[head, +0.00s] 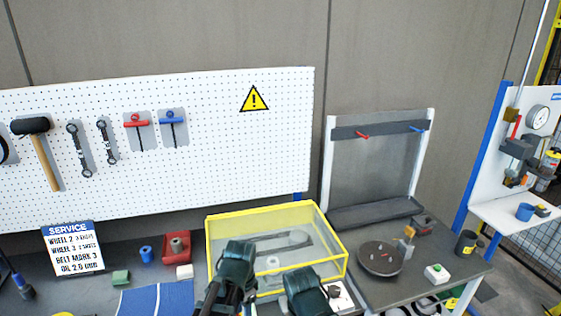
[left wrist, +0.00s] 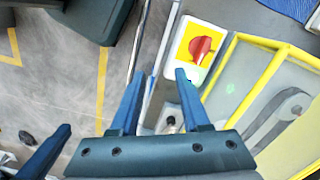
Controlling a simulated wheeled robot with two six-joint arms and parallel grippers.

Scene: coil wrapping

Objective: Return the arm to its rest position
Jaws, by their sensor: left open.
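My left gripper (left wrist: 161,76) is open in the left wrist view, with two dark blue fingers apart and nothing between them. Its fingertips point toward a white box with a red rotary knob (left wrist: 201,46) on a yellow plate, apart from it in the picture. In the head view, the dark teal end of my left arm (head: 236,268) is at the bottom middle, before the yellow-framed case (head: 346,266). My right arm (head: 305,290) is beside it to the right; its fingers cannot be made out.
The clear case holds a belt drive (head: 272,244). A round dark disc (head: 381,260) and a white box with a green button (head: 437,273) are on the right of the bench. A red bin (head: 178,271) and blue mat (head: 155,301) are left. A pegboard (head: 225,145) stands behind.

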